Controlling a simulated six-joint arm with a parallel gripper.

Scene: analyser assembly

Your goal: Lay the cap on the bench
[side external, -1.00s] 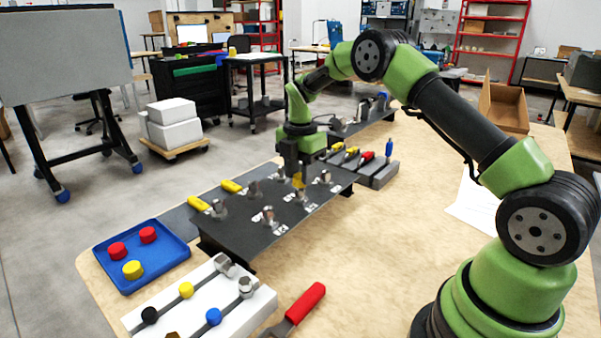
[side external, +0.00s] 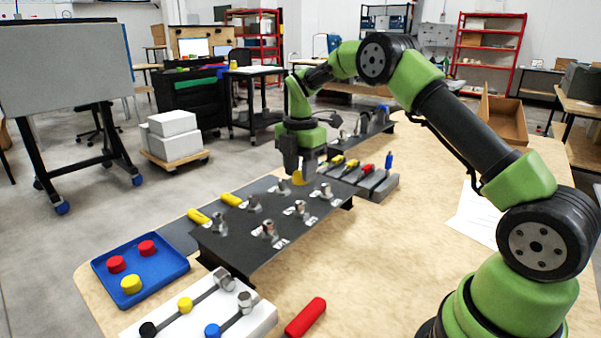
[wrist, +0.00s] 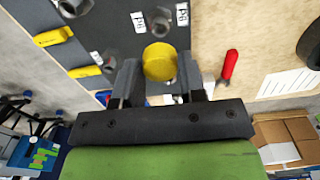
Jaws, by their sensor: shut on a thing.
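My gripper (side external: 300,174) is above the far part of a black raised panel (side external: 235,245) and is shut on a yellow cap (side external: 299,179). The wrist view shows the round yellow cap (wrist: 159,61) between the two fingers. The cap is apart from the panel, above its metal fittings. The bench (side external: 385,260) is a light wooden top around the panel, with bare surface to the right.
A blue tray (side external: 165,274) with two red caps and one yellow cap lies at the left. A white block (side external: 255,318) with coloured knobs and a red-handled tool (side external: 306,317) are in front. A grey tool rack (side external: 382,188) and white paper (side external: 474,218) are farther right.

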